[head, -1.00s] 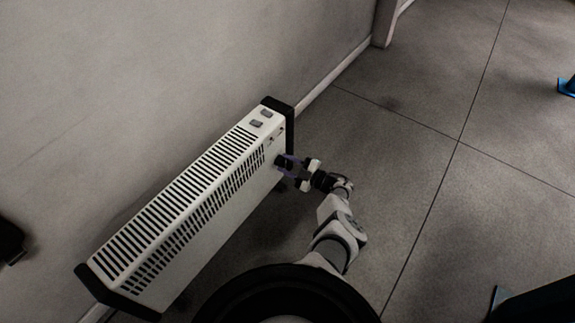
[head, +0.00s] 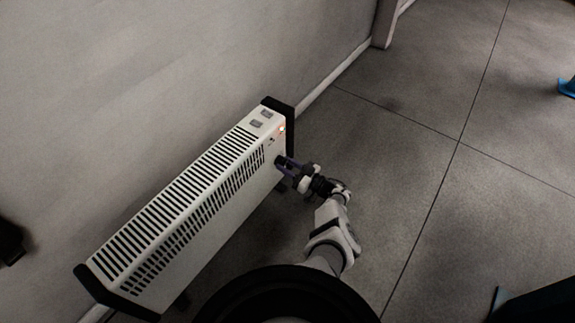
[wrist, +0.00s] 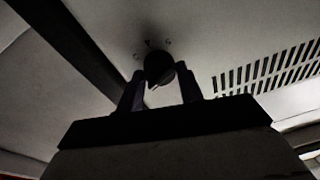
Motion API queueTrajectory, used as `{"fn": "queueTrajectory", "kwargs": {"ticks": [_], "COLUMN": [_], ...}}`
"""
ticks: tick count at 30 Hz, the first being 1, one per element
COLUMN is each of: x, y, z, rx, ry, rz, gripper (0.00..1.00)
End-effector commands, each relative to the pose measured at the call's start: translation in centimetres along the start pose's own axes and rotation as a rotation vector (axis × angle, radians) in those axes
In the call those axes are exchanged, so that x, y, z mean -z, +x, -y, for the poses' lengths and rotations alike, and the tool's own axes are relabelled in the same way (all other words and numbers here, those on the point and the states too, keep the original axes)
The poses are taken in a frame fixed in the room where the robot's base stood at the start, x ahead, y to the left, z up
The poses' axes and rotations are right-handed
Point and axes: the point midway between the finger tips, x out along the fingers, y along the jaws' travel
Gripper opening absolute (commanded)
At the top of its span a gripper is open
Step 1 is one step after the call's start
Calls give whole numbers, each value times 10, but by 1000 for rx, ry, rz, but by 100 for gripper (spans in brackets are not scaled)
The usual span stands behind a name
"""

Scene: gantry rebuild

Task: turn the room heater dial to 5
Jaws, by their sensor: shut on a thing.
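The white room heater (head: 230,205) with black end caps stands along the wall in the head view. Its dark round dial (wrist: 158,66) is on the front panel in the wrist view, between my fingertips. The dial also shows at the heater's right end in the head view (head: 279,161). My gripper (wrist: 159,76) is shut on the dial, one finger on each side. A light mark shows on the dial's lower edge, and small marks sit on the panel around it; the numbers are too small to read. An orange light (head: 282,129) glows near the heater's top right corner.
The vent slots (wrist: 270,68) lie to the right of the dial in the wrist view. The grey floor (head: 430,170) right of my arm is clear.

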Motion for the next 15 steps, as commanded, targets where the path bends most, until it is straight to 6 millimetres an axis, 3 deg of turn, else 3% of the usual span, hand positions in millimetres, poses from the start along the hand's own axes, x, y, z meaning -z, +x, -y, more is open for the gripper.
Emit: {"fn": "queueTrajectory", "kwargs": {"ticks": [15], "x": [0], "y": [0], "z": [1], "rx": [-49], "ry": [489], "rz": [-31], "gripper": [14]}}
